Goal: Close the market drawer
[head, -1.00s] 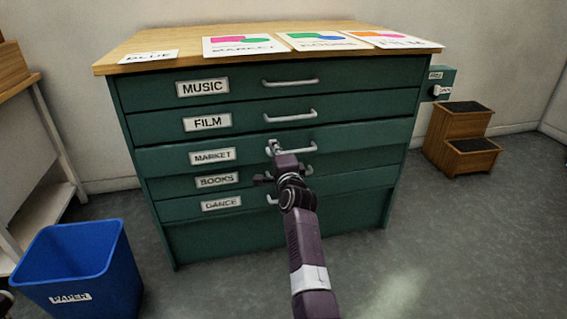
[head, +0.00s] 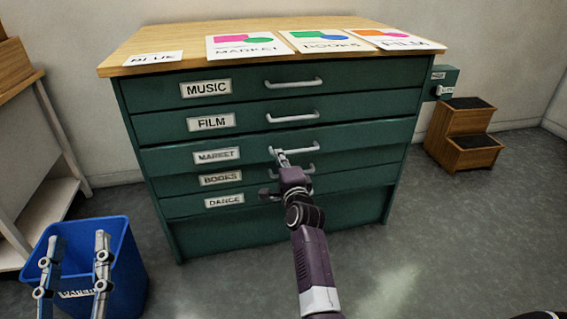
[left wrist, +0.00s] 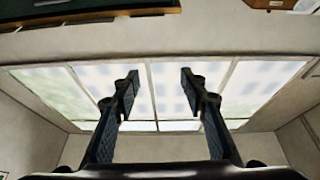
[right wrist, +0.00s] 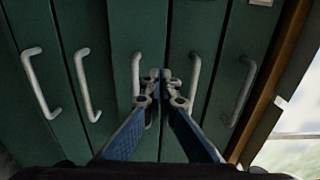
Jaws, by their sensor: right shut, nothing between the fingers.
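The market drawer (head: 255,150) is the third green drawer down, labelled MARKET, in the head view. Its front stands slightly out from its neighbours. The silver market handle (head: 305,148) is partly covered by my right gripper (head: 281,158). That gripper is shut and empty, tips at the drawer front by the handle; contact cannot be told. In the right wrist view the shut fingertips (right wrist: 160,78) are beside the market handle (right wrist: 136,72). My left gripper (head: 76,245) is open and empty in front of the blue bin; its open fingers (left wrist: 155,85) show in the left wrist view.
The green cabinet has a wooden top (head: 190,45) with posters and a BLUE card (head: 154,58). A blue paper bin (head: 127,265) stands at lower left. A wooden step stool (head: 468,150) is at right. Floor in front right is clear.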

